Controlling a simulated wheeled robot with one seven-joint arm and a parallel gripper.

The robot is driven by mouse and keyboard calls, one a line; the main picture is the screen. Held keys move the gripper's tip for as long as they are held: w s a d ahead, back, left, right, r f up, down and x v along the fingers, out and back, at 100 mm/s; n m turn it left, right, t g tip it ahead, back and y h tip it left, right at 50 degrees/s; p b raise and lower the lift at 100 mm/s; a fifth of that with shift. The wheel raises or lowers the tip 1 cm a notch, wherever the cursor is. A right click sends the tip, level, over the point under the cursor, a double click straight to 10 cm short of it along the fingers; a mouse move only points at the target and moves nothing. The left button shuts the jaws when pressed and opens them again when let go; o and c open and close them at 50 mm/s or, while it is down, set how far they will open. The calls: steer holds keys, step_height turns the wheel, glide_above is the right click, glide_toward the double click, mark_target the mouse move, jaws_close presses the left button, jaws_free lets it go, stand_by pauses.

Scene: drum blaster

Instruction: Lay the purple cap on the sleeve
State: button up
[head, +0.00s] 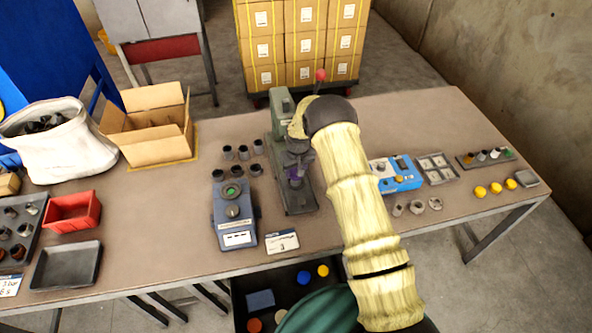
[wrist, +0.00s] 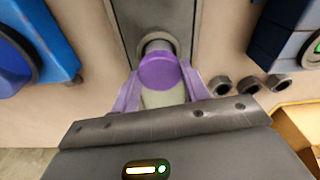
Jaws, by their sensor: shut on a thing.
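The purple cap (wrist: 158,70) is between the two purple fingers of my gripper (wrist: 160,78), which is shut on it. In the head view my gripper (head: 297,172) hangs over the base plate of the green-grey press. In the wrist view a grey round sleeve (wrist: 157,45) stands on the dark plate, just beyond the cap and partly covered by it. I cannot tell whether the cap touches the sleeve. A pale surface shows below the cap between the fingers. In the head view the cap and sleeve are too small and hidden to separate.
The press (head: 283,112) with its red-knobbed lever stands close behind my gripper. A blue-grey device (head: 234,215) and several dark rings are to its left, a blue box (head: 396,174) to its right. A red bin (head: 72,212) and an open carton (head: 150,125) are farther left.

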steer(key=o, duration=1.5)
steer(key=shift+r, duration=0.1)
steer(key=shift+r+p, duration=1.2)
steer(key=shift+r, duration=1.7)
